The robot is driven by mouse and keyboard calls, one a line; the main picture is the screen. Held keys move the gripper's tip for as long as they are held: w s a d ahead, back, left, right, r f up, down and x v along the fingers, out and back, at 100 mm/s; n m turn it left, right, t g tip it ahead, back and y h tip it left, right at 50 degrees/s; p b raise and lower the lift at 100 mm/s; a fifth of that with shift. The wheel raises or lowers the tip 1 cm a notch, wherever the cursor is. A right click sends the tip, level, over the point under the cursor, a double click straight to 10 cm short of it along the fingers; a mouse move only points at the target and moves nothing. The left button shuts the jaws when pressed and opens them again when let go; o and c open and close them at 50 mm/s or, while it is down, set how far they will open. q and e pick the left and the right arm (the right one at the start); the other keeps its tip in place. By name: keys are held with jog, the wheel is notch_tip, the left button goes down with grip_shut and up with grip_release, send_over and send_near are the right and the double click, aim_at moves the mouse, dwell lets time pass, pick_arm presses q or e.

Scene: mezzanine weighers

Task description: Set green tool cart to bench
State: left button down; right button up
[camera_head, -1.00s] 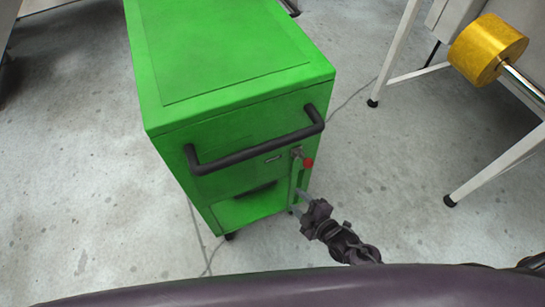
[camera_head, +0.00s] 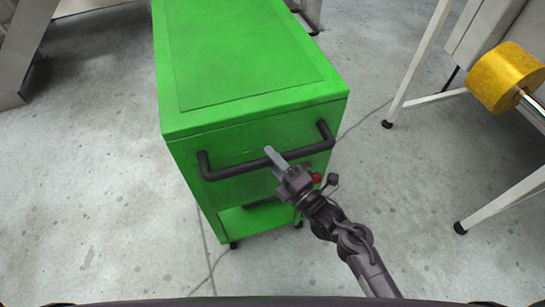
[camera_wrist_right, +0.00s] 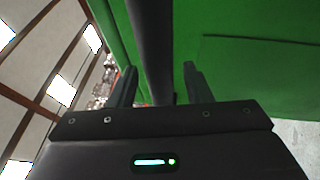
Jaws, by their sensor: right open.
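The green tool cart (camera_head: 245,55) stands on the concrete floor ahead of me, its flat top and near end facing me. A black bar handle (camera_head: 232,171) runs across its near end. My right gripper (camera_head: 273,160) is at the middle of the handle. In the right wrist view its two fingers (camera_wrist_right: 160,88) are apart, with the dark handle bar (camera_wrist_right: 152,45) running between them and the green cart (camera_wrist_right: 245,65) behind. The left gripper is not in view.
A white-legged frame with a yellow roll (camera_head: 505,77) stands at the right. A grey metal structure (camera_head: 25,45) is at the far left. A thin cable lies on the floor.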

jog(key=shift+w+a, duration=0.1)
grip_shut()
dwell(0.3)
